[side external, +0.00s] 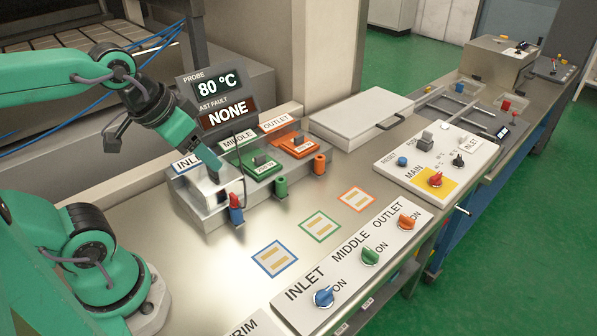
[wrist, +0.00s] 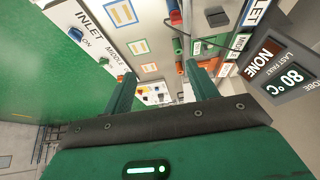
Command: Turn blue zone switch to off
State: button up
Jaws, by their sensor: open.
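The blue zone switch (side external: 324,297) is a rotary knob on the white panel (side external: 295,293), at the end lettered INLET. An ON mark sits just right of it; its exact pointing direction is hard to read. It also shows in the wrist view (wrist: 73,31), at upper left. My gripper (side external: 215,168) is open and empty. It hangs over the metal housing with the INLET, MIDDLE and OUTLET bays, well apart from the switch, up and left of it. In the wrist view my gripper (wrist: 158,78) has its two green fingers spread.
A green knob (side external: 370,256) and an orange knob (side external: 407,221) share the panel. A blue-and-red plug (side external: 236,208) stands before the housing. Flat coloured squares, one blue-edged (side external: 275,259), mark the bench between housing and panel. A MAIN switch panel (side external: 394,164) lies farther back.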

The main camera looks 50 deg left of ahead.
jog(key=c, duration=0.6)
jog(key=shift+o, duration=0.2)
jog(key=g, duration=0.6)
send_near(324, 292)
jog(key=shift+a+f, duration=0.2)
jog(key=shift+a, duration=0.05)
jog(key=shift+s+d+f, duration=0.1)
jog(key=shift+d+f, duration=0.15)
jog(key=shift+d, duration=0.05)
jog(key=shift+f, duration=0.15)
jog(key=shift+f, duration=3.75)
grip_shut()
